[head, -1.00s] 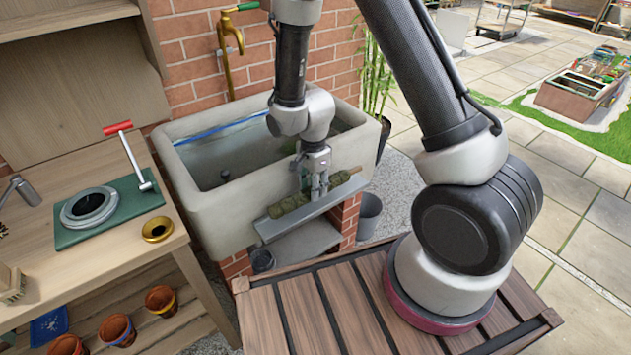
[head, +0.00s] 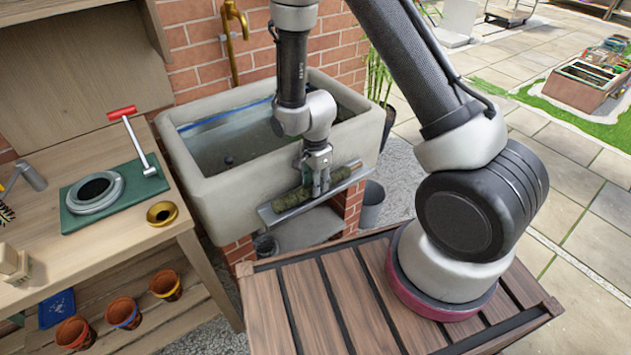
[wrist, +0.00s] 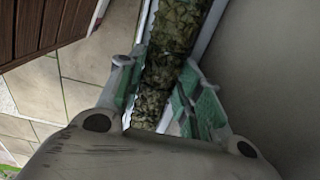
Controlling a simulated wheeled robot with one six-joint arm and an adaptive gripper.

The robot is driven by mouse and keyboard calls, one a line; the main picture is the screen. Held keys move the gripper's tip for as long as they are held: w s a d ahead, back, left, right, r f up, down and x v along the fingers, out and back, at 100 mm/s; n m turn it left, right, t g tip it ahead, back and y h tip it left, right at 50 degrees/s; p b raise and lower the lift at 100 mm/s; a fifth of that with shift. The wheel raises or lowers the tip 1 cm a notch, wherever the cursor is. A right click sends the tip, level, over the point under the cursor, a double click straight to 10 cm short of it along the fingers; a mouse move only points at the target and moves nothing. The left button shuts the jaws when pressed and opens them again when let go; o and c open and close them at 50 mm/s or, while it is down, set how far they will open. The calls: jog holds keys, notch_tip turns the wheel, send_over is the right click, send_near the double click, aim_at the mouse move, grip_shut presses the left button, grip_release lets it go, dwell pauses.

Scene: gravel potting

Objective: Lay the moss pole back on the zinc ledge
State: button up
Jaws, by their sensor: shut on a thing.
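The moss pole (head: 294,197) is a green-brown, rough cylinder lying lengthwise along the zinc ledge (head: 275,218), a narrow grey metal shelf on the front of the stone sink. My gripper (head: 318,190) points down over the middle of the pole, shut on it. In the wrist view the pole (wrist: 172,50) runs between the two fingers (wrist: 165,105), with the pale ledge beside and below it. The pole looks level with the ledge; I cannot tell whether it rests fully on it. The fingers hide the pole's middle in the head view.
The stone sink (head: 225,185) stands right behind the ledge, against a brick wall with a brass tap (head: 232,25). A wooden bench (head: 100,255) with a green press plate and brass ring is at left. A grey bucket (head: 371,205) stands on the ground at right.

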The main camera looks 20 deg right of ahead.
jog(key=shift+f, duration=0.2)
jog(key=o, duration=0.9)
jog(key=shift+w, duration=0.1)
